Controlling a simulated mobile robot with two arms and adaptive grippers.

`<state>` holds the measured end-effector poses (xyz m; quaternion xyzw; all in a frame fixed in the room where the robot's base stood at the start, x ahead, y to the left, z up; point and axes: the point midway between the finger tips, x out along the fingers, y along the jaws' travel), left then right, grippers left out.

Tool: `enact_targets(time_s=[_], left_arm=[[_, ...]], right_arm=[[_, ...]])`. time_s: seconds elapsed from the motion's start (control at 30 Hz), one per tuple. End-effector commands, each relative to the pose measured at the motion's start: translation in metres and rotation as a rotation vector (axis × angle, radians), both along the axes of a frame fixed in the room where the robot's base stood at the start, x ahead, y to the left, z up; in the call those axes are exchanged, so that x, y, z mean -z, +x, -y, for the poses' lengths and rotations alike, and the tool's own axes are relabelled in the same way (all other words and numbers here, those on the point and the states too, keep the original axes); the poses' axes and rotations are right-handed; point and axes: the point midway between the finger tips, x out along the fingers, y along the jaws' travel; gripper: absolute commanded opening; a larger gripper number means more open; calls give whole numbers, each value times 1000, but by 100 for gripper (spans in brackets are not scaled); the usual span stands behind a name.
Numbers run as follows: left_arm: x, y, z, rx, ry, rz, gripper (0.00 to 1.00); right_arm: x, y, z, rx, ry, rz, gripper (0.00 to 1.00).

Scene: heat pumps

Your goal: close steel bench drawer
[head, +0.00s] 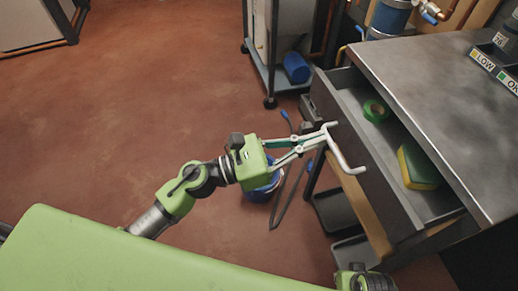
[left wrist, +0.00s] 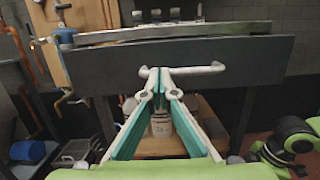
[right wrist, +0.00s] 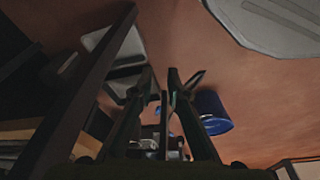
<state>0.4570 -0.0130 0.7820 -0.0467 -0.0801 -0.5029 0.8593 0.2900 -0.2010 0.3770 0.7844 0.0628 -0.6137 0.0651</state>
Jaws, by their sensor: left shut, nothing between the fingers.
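The steel bench drawer (head: 440,203) is pulled out from under the steel bench top (head: 430,75). A green tape roll (head: 375,111) and a yellow-green sponge (head: 417,167) lie in it. Its dark front (left wrist: 200,58) carries a pale bar handle (head: 347,160), which also shows in the left wrist view (left wrist: 205,68). My left gripper (head: 322,137) is shut and empty, its tips at the handle's far end; contact is unclear. My right gripper (right wrist: 161,72) shows dark in the right wrist view, above the floor, and its opening is hard to judge.
A blue bucket (head: 262,190) stands on the floor behind my left gripper. Dark trays (head: 335,212) sit below the drawer. A wheeled cart (head: 283,85) with a blue cylinder (head: 296,67) stands beyond. The red floor at the left is clear.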

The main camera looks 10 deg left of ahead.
Motion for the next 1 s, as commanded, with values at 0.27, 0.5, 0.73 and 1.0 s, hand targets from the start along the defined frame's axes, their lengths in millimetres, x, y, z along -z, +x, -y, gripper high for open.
enact_targets(time_s=[0.27, 0.5, 0.73, 1.0], left_arm=[[-1, 34, 59, 1, -2, 1, 0], [0, 51, 89, 0, -1, 0, 0], [1, 58, 100, 0, 1, 0, 0], [0, 59, 102, -1, -1, -1, 0]], right_arm=[[12, -4, 0, -1, -1, -9, 15], [11, -4, 0, -1, -1, -8, 15], [10, -5, 0, -1, -1, -10, 15], [9, -4, -1, -1, 0, -8, 15]])
